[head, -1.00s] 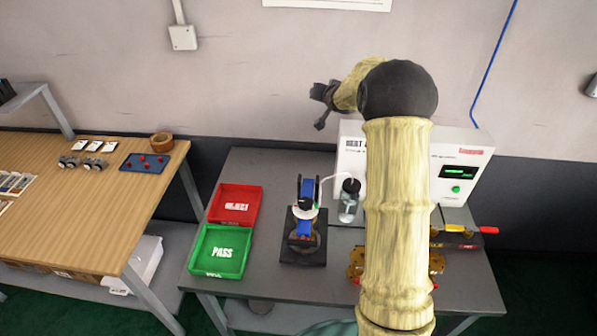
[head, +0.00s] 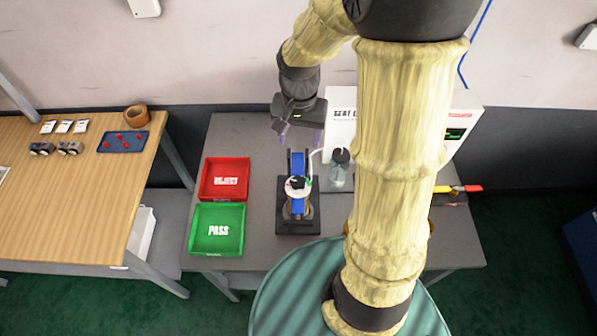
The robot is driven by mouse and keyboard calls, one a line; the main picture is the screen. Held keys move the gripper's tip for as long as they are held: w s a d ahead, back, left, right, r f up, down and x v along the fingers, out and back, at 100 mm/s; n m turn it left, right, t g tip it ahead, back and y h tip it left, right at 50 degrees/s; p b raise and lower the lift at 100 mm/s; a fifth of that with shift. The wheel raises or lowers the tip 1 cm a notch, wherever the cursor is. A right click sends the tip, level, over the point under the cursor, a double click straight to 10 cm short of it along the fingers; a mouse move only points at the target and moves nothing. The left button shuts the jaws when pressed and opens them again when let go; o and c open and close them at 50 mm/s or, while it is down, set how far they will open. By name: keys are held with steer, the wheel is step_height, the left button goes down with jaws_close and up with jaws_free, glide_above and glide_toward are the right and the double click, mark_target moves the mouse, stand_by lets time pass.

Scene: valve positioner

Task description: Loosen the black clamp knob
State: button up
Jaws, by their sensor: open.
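The black clamp knob (head: 297,182) sits on top of the blue-framed fixture (head: 298,162), over a pale round part. The fixture stands upright on a dark square base (head: 284,226) on the grey bench. My gripper (head: 302,138) is above and behind the fixture, pointing down, apart from the knob. Its jaws are open with nothing visible between them. The fingertips are small and faint against the bench.
A red REJECT tray (head: 225,163) and a green PASS tray (head: 203,245) lie left of the fixture. A clear jar (head: 338,176) with a black top and a pale tube stands close at right. A white test box (head: 342,118) stands behind. My arm hides the bench's right part.

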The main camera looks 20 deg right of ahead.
mark_target(298, 181)
steer(key=f+p, duration=0.1)
steer(key=f, duration=0.4)
steer(key=f+p, duration=0.1)
steer(key=f, duration=0.5)
steer(key=f+p, duration=0.1)
steer(key=f, duration=0.5)
steer(key=shift+s+a+f, duration=0.1)
steer(key=shift+a+f, duration=0.05)
steer(key=shift+a, duration=0.1)
steer(key=shift+d, duration=0.1)
steer(key=c, duration=1)
